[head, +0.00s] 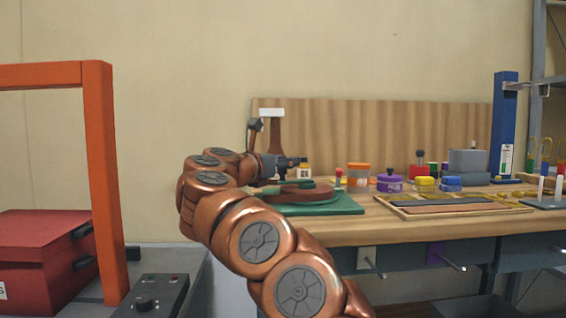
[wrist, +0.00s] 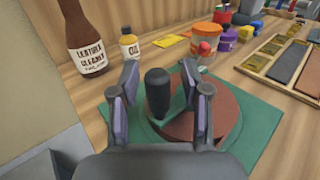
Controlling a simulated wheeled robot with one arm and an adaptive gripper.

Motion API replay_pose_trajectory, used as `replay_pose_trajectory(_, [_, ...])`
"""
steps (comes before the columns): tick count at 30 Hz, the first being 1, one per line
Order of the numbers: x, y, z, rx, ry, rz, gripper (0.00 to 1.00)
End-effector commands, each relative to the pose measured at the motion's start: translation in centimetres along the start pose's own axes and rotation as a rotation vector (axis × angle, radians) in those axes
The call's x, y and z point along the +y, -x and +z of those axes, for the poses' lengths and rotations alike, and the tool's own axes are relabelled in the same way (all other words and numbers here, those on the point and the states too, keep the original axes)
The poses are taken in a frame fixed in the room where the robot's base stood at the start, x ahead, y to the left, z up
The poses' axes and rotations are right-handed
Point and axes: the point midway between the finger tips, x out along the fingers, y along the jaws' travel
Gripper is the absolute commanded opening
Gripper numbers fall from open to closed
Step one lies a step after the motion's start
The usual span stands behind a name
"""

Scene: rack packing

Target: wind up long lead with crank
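A round brown reel (wrist: 225,112) lies flat on a green board (wrist: 262,128); the board also shows on the bench in the head view (head: 335,206). A green crank arm (wrist: 190,78) lies across the reel, with an upright black crank handle (wrist: 158,92) near its end. My gripper (wrist: 163,85) is open, with one finger on each side of the handle and a visible gap on both sides. In the head view my gripper (head: 288,166) is above the reel. I cannot make out a separate loose lead.
A brown cleaner bottle (wrist: 88,35) and a small oil bottle (wrist: 130,48) stand behind the board. A red box (head: 40,250) and orange frame (head: 100,170) are at left.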

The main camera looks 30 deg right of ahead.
Motion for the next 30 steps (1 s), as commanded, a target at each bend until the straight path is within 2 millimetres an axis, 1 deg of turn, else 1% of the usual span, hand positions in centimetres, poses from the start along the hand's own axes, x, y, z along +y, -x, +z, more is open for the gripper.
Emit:
replay_pose_trajectory(8, [0.1,0.1,0.0,-0.001,0.000,0.002,0.50])
replay_pose_trajectory(11, [0.1,0.4,0.0,-0.001,0.001,0.003,0.50])
replay_pose_trajectory(13, [0.2,1.0,0.1,-0.002,0.001,0.006,0.50])
replay_pose_trajectory(17, [0.3,2.8,0.0,-0.003,0.004,0.009,0.50])
replay_pose_trajectory(24, [0.2,7.5,0.0,-0.002,0.002,0.007,0.50])
replay_pose_trajectory(30, [0.1,10.5,0.1,-0.001,-0.001,0.003,0.50])
